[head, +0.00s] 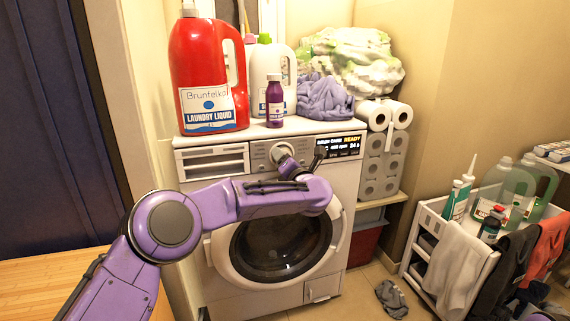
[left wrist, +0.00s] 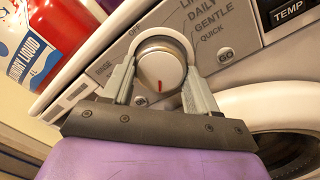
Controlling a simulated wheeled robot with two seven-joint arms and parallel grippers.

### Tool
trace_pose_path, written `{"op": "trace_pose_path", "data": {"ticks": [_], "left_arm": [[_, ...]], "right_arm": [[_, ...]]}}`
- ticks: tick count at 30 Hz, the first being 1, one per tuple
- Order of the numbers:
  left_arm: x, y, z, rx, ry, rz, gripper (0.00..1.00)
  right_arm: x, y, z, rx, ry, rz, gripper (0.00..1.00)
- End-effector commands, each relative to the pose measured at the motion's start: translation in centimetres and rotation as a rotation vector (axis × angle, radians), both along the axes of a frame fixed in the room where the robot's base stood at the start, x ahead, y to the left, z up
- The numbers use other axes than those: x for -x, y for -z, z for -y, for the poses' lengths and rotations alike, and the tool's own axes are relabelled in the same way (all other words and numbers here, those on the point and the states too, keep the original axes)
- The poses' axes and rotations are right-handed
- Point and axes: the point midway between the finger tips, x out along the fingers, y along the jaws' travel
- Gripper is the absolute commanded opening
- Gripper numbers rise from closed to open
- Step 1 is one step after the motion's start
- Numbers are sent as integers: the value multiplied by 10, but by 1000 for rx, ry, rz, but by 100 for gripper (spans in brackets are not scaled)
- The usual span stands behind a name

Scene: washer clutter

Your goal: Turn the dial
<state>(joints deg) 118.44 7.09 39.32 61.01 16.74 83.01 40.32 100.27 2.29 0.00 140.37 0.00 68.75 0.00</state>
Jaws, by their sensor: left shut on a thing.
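The washing machine (head: 189,247) has a round silver dial (head: 279,149) on its front panel. In the left wrist view the dial (left wrist: 160,66) fills the gap between my fingers, with a red mark on its face toward the lower side of the picture. Labels around it include OFF, DAILY, GENTLE and QUICK. My left gripper (head: 284,155), also in the left wrist view (left wrist: 160,72), is shut on the dial, one finger on each side. In the head view my wrist and forearm cover part of the panel. My right gripper is not in view.
A red laundry jug (head: 206,65), a white jug (head: 262,62), a purple bottle (head: 275,100) and purple cloth (head: 324,98) stand on the washer. Paper rolls (head: 383,165) are stacked to its right. A white cart (head: 425,219) is farther right. A grey cloth (head: 391,298) lies on the floor.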

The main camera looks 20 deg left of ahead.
Motion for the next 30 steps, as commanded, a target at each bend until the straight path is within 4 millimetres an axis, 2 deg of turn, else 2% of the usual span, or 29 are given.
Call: {"op": "trace_pose_path", "data": {"ticks": [1,11,12,14,15,24,26,30], "left_arm": [[1,5,0,5,-2,-6,28],[1,5,0,7,-2,-4,28],[1,5,0,7,-2,-4,62],[1,4,0,7,-2,-4,81],[1,4,0,7,-2,-4,84],[3,1,2,4,0,0,84],[8,0,7,3,2,-1,84],[34,0,27,2,4,-1,84]], "right_arm": [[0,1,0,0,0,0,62],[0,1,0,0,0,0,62],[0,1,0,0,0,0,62],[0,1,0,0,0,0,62],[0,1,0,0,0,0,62],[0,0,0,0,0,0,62],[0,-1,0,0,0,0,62],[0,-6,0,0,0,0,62]]}}
